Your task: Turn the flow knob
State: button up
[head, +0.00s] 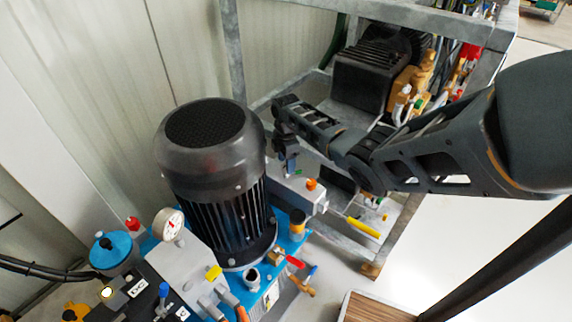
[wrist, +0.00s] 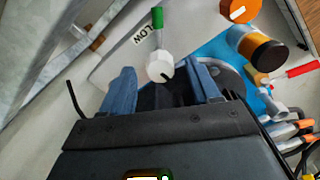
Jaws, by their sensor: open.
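The likely flow knob (wrist: 160,66) is a small white round knob with a dark pointer line, in the wrist view. It sits on a light grey block beside a label (wrist: 147,34) on which I read "LOW". My gripper (wrist: 164,86) is open, with blue fingertips on either side of the knob's near edge; I cannot tell whether they touch it. In the head view my gripper (head: 287,157) is over the grey block (head: 297,192), right of the black motor. The white knob is not clearly visible there.
A green part (wrist: 157,17) and an orange knob (wrist: 239,9) stand close to the white knob. The black motor (head: 212,165) rises beside my gripper. A grey metal frame (head: 232,50) stands behind. A yellow handle (head: 362,227) sticks out at right. Open floor lies further right.

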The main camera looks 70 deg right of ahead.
jog(key=shift+f, duration=0.55)
jog(key=c, duration=1)
jog(key=shift+c, duration=0.2)
